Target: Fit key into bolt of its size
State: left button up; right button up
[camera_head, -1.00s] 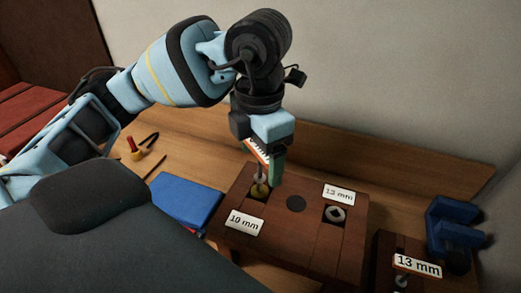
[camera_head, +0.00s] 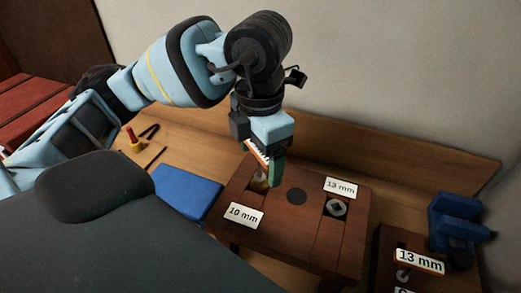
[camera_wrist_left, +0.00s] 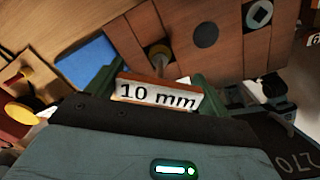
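My left gripper (camera_head: 266,165) is shut on the wooden handle of the 10 mm key (camera_wrist_left: 157,93), whose label faces the left wrist view. The wooden block (camera_head: 290,225) also holds the 13 mm bolt (camera_head: 336,208), a grey nut shape in a dark recess. The 13 mm key (camera_head: 418,262) stands at the lower right. My right gripper is out of view.
A blue box (camera_head: 187,192) lies left of the block. A red-and-yellow tool (camera_head: 134,141) lies behind it. A blue vise-like object (camera_head: 456,222) stands at the right. The wall rises close behind the bench.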

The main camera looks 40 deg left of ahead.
pick_arm(q)
jog(key=o, duration=0.4)
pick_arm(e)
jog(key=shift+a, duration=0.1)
pick_arm(q)
notch_tip(320, 180, up, 8)
jog(key=shift+f+p, duration=0.1)
jog(key=shift+p, duration=0.45)
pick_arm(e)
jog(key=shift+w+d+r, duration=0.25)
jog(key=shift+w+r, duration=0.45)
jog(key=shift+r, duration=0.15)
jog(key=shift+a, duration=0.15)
